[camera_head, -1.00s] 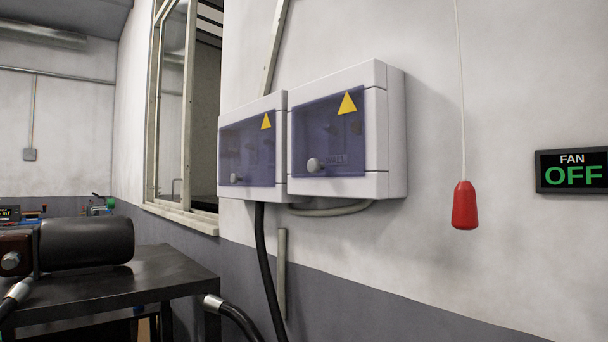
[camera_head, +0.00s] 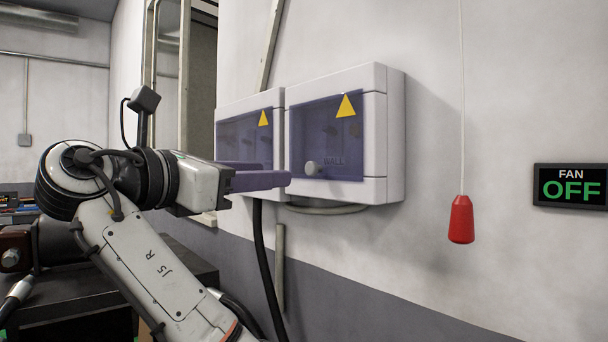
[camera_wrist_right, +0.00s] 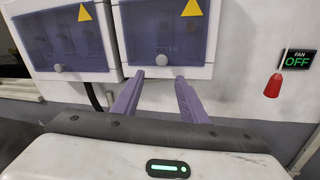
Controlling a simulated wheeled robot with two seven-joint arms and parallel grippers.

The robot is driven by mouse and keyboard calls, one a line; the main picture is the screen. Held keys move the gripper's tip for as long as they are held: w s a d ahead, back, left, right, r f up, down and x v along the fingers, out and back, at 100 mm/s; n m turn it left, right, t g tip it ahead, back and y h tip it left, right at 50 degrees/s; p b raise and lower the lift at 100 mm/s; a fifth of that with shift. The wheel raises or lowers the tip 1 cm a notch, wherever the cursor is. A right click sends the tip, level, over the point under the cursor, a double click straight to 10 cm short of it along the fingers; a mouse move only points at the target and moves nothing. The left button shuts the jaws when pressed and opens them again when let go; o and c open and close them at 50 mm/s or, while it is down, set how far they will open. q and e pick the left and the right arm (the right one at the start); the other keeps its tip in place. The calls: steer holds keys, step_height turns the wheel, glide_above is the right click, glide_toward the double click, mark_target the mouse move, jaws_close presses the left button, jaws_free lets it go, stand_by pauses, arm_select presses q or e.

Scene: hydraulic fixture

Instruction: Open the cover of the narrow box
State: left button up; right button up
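Two pale wall boxes hang side by side. The right box (camera_head: 375,135) has a closed, see-through violet cover (camera_head: 335,125) with a yellow triangle and a round knob (camera_head: 312,168). The left box (camera_head: 235,103) also has a closed violet cover. In the right wrist view the right cover (camera_wrist_right: 190,45) looks slightly narrower than the left cover (camera_wrist_right: 60,45). My right gripper (camera_head: 286,178) is open and empty, its purple fingers hiding the left box's lower part. In the wrist view its fingertips (camera_wrist_right: 159,75) stand apart, below and either side of the right knob (camera_wrist_right: 162,60). My left gripper is out of view.
A red pull handle (camera_head: 461,220) hangs on a cord right of the boxes. A FAN OFF sign (camera_head: 571,185) is farther right. A black cable (camera_head: 262,250) drops below the boxes. A dark table (camera_head: 95,305) stands at lower left, partly behind my arm.

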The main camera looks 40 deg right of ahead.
mark_target(309, 170)
steer(key=p+x, duration=0.1)
steer(key=x, duration=0.4)
steer(key=p+x, duration=0.1)
steer(key=x, duration=0.4)
steer(key=shift+s+d+r, duration=0.2)
jaws_close()
